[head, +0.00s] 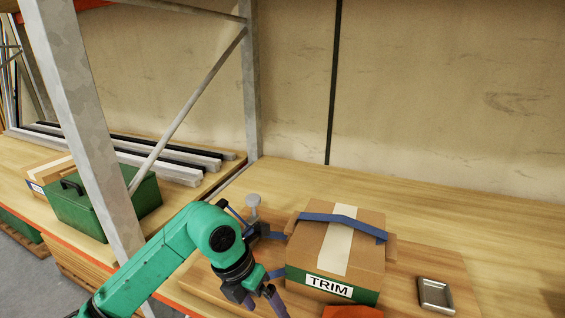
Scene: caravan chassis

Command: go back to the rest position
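My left arm comes in from the lower left. Its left gripper (264,298) points down at the bottom of the view, just left of a cardboard box. Its purple-blue fingers are partly cut off by the lower edge, so I cannot tell whether they are open or shut. The cardboard box (369,226) has a white TRIM label, a green lower band and a blue strap over its top. I cannot tell whether the fingers touch it. My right gripper is not in view.
A dark item with a grey knob (253,201) stands behind my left wrist, partly hidden. A small grey tray (436,309) is right of the box. A green toolbox (85,213) is at left, behind a grey rack post (85,130). The shelf (480,215) behind the box is clear.

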